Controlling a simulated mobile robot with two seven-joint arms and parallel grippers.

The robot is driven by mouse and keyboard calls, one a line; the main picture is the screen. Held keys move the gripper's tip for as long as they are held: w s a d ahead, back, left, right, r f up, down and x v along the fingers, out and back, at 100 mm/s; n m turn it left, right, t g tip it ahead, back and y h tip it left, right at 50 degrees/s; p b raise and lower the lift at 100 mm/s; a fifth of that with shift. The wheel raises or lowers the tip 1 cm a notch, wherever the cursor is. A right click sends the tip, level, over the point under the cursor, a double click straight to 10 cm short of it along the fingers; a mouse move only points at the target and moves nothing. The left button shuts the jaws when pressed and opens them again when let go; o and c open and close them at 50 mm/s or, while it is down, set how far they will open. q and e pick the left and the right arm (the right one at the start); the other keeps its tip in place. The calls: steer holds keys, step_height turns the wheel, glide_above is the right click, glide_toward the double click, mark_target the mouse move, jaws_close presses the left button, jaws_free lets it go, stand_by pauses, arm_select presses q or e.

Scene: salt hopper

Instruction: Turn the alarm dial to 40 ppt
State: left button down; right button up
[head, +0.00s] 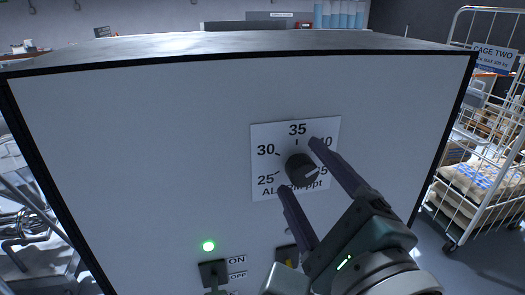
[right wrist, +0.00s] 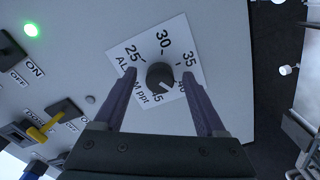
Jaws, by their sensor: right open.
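The alarm dial (head: 301,167) is a dark round knob on a white scale plate (head: 262,133) marked from 25 to 45, on the front of a white cabinet. Its pale pointer mark faces lower right, seemingly between 40 and 45, though the exact reading is hard to tell. In the right wrist view the knob (right wrist: 160,76) sits between the two fingers of my right gripper (right wrist: 159,73). In the head view my right gripper (head: 297,164) is open, one finger on each side of the dial, partly covering the 40 and 45. Contact is not visible. My left gripper is not in view.
A green lamp (head: 208,246) is lit above an ON/OFF switch (head: 213,272) low on the cabinet; a second switch with a yellow lever (right wrist: 40,131) shows in the right wrist view. A wire cage trolley (head: 481,150) with sacks stands to the right.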

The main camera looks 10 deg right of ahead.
steer(key=shift+s, duration=0.1)
steer(key=s+b, duration=0.3)
steer(key=s, duration=0.6)
steer(key=shift+s+d+b, duration=0.15)
steer(key=shift+s+b, duration=0.2)
steer(key=shift+s, duration=0.05)
